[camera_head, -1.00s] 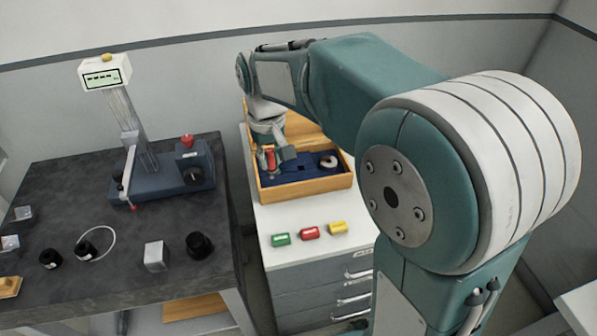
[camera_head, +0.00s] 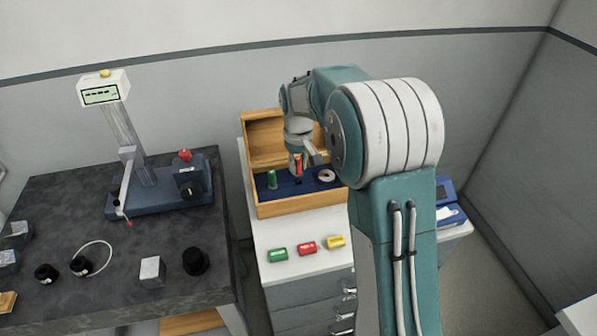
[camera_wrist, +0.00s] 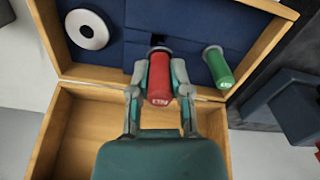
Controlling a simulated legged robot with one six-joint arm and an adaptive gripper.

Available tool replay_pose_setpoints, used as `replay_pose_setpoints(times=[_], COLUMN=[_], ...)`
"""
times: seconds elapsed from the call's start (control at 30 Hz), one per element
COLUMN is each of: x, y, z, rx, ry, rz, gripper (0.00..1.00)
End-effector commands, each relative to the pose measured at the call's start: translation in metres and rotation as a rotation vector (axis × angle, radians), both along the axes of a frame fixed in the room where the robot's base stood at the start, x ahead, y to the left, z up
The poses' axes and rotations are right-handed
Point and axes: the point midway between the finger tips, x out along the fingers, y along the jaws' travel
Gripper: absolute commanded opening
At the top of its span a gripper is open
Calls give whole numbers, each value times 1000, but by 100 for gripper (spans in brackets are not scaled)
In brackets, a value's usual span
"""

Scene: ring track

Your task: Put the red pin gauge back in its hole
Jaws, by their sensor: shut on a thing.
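The red pin gauge (camera_wrist: 159,78) is between the two fingers of my gripper (camera_wrist: 159,88) in the wrist view, and the fingers are shut on it. In the head view the red gauge (camera_head: 298,163) shows below my gripper (camera_head: 300,158), over the blue insert (camera_head: 285,186) of the wooden box (camera_head: 290,209). A dark hole (camera_wrist: 157,40) shows in the insert just past the gauge's far end. I cannot tell whether that end is above the hole or inside it. A green pin gauge (camera_wrist: 218,68) stands in the insert beside it.
A pale ring (camera_wrist: 87,29) lies in the insert. Green (camera_head: 278,255), red (camera_head: 307,248) and yellow (camera_head: 335,242) blocks lie on the white cabinet top in front of the box. The box lid (camera_head: 266,137) stands open behind. A measuring stand (camera_head: 160,187) is on the dark table at left.

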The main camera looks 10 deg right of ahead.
Motion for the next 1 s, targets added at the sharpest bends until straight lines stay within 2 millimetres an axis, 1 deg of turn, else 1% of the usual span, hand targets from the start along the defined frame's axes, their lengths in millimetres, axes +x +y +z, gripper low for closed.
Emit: replay_pose_setpoints(times=[0.03,0.1,0.2,0.57,0.6,0.67,0.7,1.0], x=[3,2,2,2,2,2,2,2], y=[-3,-3,-3,-2,-2,-2,-2,-2], z=[-6,-18,-30,-34,-34,-34,-34,-34], rx=[0,0,0,-1,-1,0,0,0], ry=[3,4,2,2,2,1,1,1], rz=[-2,0,0,-1,-1,-1,-1,-1], gripper=[0,0,0,0,29,56,59,59])
